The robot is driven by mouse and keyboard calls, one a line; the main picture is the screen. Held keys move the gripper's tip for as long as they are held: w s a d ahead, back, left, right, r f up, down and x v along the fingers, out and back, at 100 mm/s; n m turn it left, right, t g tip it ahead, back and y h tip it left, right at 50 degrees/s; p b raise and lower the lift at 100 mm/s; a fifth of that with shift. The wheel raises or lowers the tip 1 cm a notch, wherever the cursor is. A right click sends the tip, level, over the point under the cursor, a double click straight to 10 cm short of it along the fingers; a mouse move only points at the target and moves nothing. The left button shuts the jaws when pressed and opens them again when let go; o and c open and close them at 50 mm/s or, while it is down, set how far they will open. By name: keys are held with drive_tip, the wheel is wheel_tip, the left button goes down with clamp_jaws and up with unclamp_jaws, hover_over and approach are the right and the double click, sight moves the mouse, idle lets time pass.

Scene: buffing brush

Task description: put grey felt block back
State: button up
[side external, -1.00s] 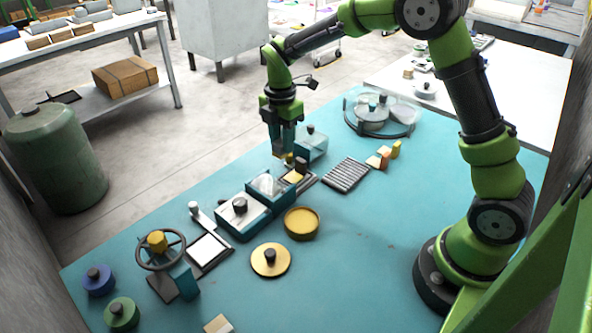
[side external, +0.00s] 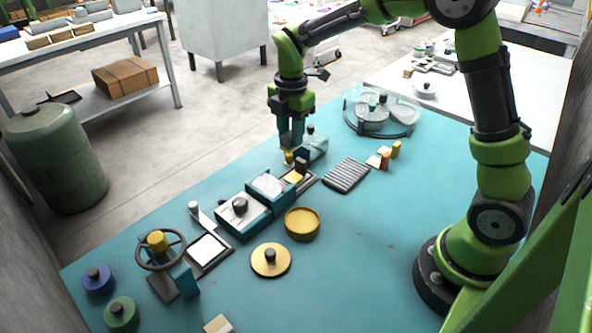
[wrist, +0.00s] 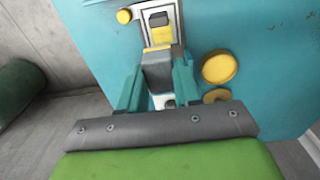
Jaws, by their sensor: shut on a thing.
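My gripper (side external: 291,146) points down over the back part of the teal bench. In the wrist view its two teal fingers (wrist: 157,85) are shut on a grey block, which I take to be the grey felt block (wrist: 157,73). A yellow edge shows at the block's far end. In the side view the fingers mostly hide the block. Just beyond it in the wrist view is a pale tray (wrist: 178,12) with a yellow piece (wrist: 160,36) and a dark piece. Whether the block touches anything below is unclear.
Teal boxes (side external: 240,231) stand in front of the gripper, and another box (side external: 315,150) stands close behind it. A yellow dish (side external: 302,236), a ribbed dark plate (side external: 346,174) and small coloured blocks (side external: 384,160) lie to the right. The bench's right middle is clear.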

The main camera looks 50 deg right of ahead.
drive_tip(key=s+f, duration=0.3)
drive_tip(key=s, duration=0.7)
drive_tip(key=f, duration=0.8)
drive_tip(key=shift+s+d+f, duration=0.1)
drive_tip(key=shift+s+d, duration=0.05)
drive_tip(key=shift+s, duration=0.15)
drive_tip(key=shift+f, duration=0.1)
drive_tip(key=o, duration=1)
